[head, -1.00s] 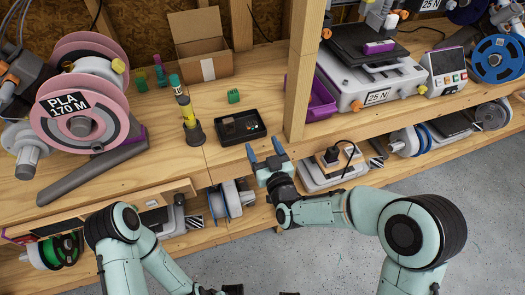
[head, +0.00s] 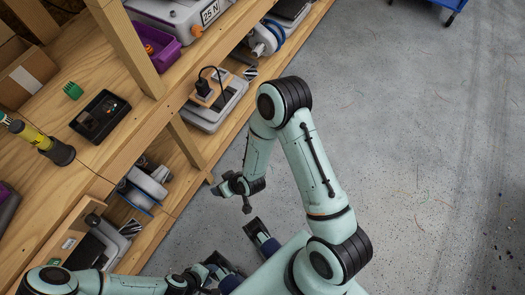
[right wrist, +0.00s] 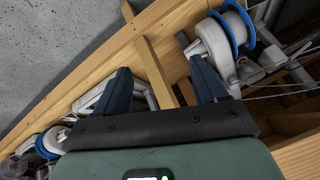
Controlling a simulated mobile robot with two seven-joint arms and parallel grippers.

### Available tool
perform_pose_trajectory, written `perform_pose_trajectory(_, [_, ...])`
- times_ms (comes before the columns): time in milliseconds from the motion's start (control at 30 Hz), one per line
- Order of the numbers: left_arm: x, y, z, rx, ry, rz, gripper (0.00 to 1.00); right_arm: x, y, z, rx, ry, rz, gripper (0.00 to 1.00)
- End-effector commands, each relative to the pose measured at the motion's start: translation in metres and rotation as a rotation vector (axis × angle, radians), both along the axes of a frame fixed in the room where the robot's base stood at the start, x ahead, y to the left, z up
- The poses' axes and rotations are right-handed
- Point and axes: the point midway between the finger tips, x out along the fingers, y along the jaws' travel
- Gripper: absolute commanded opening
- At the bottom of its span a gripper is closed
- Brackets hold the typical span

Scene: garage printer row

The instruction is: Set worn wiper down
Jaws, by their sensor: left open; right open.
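I cannot pick out a worn wiper for certain. A black tray (head: 101,116) lies on the wooden bench at the left of the head view, with small dark and coloured pieces in it, too small to name. My left gripper (head: 252,263) is at the bottom of the head view, over the floor, its blue fingers apart and nothing seen between them. My right gripper (head: 236,187) hangs beside the bench front, away from the tray; its fingers are hard to make out there. In the right wrist view, the right gripper (right wrist: 160,70) is open and empty.
A purple bin (head: 158,50) sits beyond a wooden post (head: 130,50). The lower shelf holds spools (head: 148,182) and a machine (head: 216,106). Grey floor (head: 420,140) is clear at right.

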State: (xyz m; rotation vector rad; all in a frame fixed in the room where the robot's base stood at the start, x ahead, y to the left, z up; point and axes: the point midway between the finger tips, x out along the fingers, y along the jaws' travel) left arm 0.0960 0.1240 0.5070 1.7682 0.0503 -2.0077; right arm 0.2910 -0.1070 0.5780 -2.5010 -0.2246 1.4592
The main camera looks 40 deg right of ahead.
Motion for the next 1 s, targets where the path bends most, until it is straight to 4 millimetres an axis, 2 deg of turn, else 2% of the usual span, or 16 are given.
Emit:
perform_pose_trajectory(33, [0.000, 0.000, 0.000, 0.000, 0.000, 0.000, 0.43, -0.041, -0.009, -0.026, 0.019, 0.142, -0.037, 0.72])
perform_pose_trajectory(100, [0.000, 0.000, 0.000, 0.000, 0.000, 0.000, 0.43, -0.091, -0.015, -0.049, 0.048, 0.313, -0.085, 0.72])
perform_pose_trajectory(200, [0.000, 0.000, 0.000, 0.000, 0.000, 0.000, 0.43, -0.148, -0.018, -0.065, 0.083, 0.503, -0.141, 0.72])
perform_pose_trajectory(300, [0.000, 0.000, 0.000, 0.000, 0.000, 0.000, 0.43, -0.182, -0.018, -0.070, 0.105, 0.617, -0.178, 0.72])
perform_pose_trajectory(433, [0.000, 0.000, 0.000, 0.000, 0.000, 0.000, 0.43, -0.197, -0.018, -0.071, 0.116, 0.666, -0.195, 0.72])
perform_pose_trajectory(767, [0.000, 0.000, 0.006, 0.000, 0.000, 0.000, 0.43, -0.195, -0.018, -0.065, 0.115, 0.662, -0.192, 0.72])
perform_pose_trajectory(867, [0.001, 0.000, 0.020, -0.001, 0.002, -0.002, 0.43, -0.194, -0.017, -0.051, 0.116, 0.664, -0.190, 0.72])
perform_pose_trajectory(1000, [0.004, 0.000, 0.053, -0.004, 0.008, -0.005, 0.43, -0.191, -0.017, -0.018, 0.116, 0.671, -0.185, 0.72])
